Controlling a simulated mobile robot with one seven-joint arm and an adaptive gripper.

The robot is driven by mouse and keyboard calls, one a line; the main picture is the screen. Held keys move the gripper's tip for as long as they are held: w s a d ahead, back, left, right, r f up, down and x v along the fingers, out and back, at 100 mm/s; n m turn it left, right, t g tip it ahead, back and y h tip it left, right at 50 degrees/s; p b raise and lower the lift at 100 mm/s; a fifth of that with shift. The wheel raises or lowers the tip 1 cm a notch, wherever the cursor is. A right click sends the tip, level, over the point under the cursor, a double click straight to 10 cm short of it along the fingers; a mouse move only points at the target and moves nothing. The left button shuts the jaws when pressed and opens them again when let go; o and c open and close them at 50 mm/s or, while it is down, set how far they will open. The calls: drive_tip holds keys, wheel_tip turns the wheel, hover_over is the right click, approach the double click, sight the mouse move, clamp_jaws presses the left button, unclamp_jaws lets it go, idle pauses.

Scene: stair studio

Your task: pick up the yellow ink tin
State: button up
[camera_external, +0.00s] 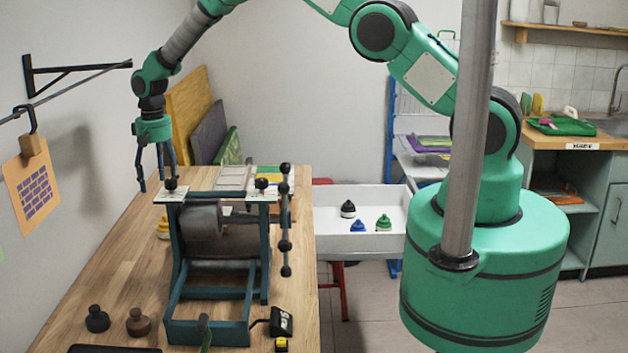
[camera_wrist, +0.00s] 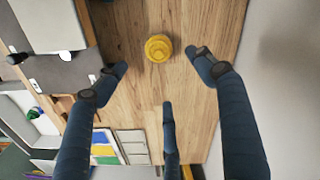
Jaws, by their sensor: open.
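The yellow ink tin (camera_wrist: 158,48) stands on the wooden table, seen from above in the wrist view, at upper middle. In the external view the tin (camera_external: 163,230) is partly hidden behind the press frame. My gripper (camera_external: 157,186) hangs above it, fingers pointing down, beside the upper left of the press. In the wrist view my gripper (camera_wrist: 160,80) has its dark fingers spread, with nothing between them. The tin lies beyond the fingertips, apart from them.
The green-framed press (camera_external: 210,268) stands close to the tin. A wall lies left of the table.

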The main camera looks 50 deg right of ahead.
sight(165, 221)
drive_tip(key=shift+f+p, duration=0.35)
drive_tip(key=shift+f, duration=3.95)
drive_tip(key=shift+f, duration=0.15)
drive_tip(key=shift+f+p, duration=0.45)
drive_tip(key=shift+f, duration=2)
drive_tip(key=c, duration=1.6)
drive_tip(key=shift+o, duration=0.2)
drive_tip(key=shift+r, duration=0.15)
drive_tip(key=shift+r+b, duration=0.55)
drive_tip(key=shift+r, duration=4.35)
